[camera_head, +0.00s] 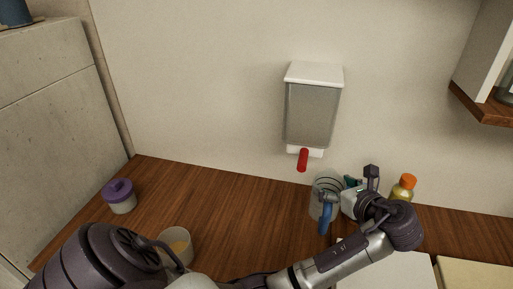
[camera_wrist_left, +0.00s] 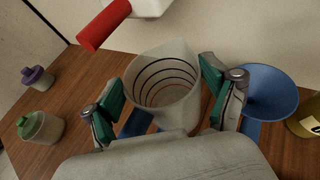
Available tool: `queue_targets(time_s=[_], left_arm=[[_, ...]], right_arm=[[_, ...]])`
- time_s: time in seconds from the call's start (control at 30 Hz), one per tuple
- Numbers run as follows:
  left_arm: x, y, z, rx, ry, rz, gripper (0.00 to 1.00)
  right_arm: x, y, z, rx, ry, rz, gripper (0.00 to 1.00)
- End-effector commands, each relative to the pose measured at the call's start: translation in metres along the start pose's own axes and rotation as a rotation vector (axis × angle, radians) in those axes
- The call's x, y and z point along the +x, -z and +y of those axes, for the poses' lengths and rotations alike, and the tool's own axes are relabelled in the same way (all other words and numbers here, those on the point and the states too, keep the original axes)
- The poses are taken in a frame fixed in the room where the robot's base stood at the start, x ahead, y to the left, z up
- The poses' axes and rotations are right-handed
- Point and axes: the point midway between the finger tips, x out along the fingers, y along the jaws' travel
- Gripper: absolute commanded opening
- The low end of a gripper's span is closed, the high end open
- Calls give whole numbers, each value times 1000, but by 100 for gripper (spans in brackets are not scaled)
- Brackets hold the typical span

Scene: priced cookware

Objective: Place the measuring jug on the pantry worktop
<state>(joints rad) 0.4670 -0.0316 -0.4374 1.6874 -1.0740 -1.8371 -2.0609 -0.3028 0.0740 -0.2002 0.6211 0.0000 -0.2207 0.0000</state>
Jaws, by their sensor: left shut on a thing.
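The measuring jug (camera_head: 322,186) is a clear, tapered vessel with dark ring markings, open at the top. It stands roughly upright at the back of the brown wooden worktop (camera_head: 230,195), just below and right of the red dispenser spout. In the left wrist view the jug (camera_wrist_left: 165,85) is between the green-padded fingers of my left gripper (camera_wrist_left: 163,92), which is shut on it. In the head view my left gripper (camera_head: 348,196) is at the jug's right side. I cannot tell whether the jug's base touches the worktop. My right gripper is not in view.
A wall dispenser (camera_head: 312,110) has a red spout (camera_head: 303,160). A purple-lidded jar (camera_head: 120,196) and a clear jar (camera_head: 175,245) stand left. An orange-capped bottle (camera_head: 403,188) is right. A blue funnel (camera_wrist_left: 268,88) is beside the gripper. Worktop between left jars and jug is clear.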

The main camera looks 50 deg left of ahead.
Motion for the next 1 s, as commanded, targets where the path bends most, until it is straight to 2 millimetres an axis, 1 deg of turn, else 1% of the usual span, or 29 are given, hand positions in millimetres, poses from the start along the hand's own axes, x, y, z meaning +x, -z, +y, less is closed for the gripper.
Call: queue_targets(time_s=[0.03, 0.13, 0.4, 0.5, 0.67, 0.77, 0.87, 0.9, 1.0], left_arm=[[3, 0, 0, 1, -1, -1, 20], [18, 1, 1, 4, -3, -2, 20], [84, 7, 1, 4, -3, -3, 20], [101, 8, 1, 3, -1, -1, 20], [114, 10, 0, 1, 1, -1, 20], [126, 11, 1, 2, -1, -1, 20], [144, 12, 1, 3, -2, -2, 20], [149, 15, 1, 3, 0, -1, 20], [158, 19, 0, 2, 2, 0, 20]], right_arm=[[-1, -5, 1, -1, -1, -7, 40], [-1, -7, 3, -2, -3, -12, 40], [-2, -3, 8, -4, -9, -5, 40], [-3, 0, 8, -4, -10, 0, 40], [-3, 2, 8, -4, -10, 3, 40], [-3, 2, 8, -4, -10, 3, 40], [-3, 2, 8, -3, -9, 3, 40], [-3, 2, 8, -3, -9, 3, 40], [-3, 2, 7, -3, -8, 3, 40]])
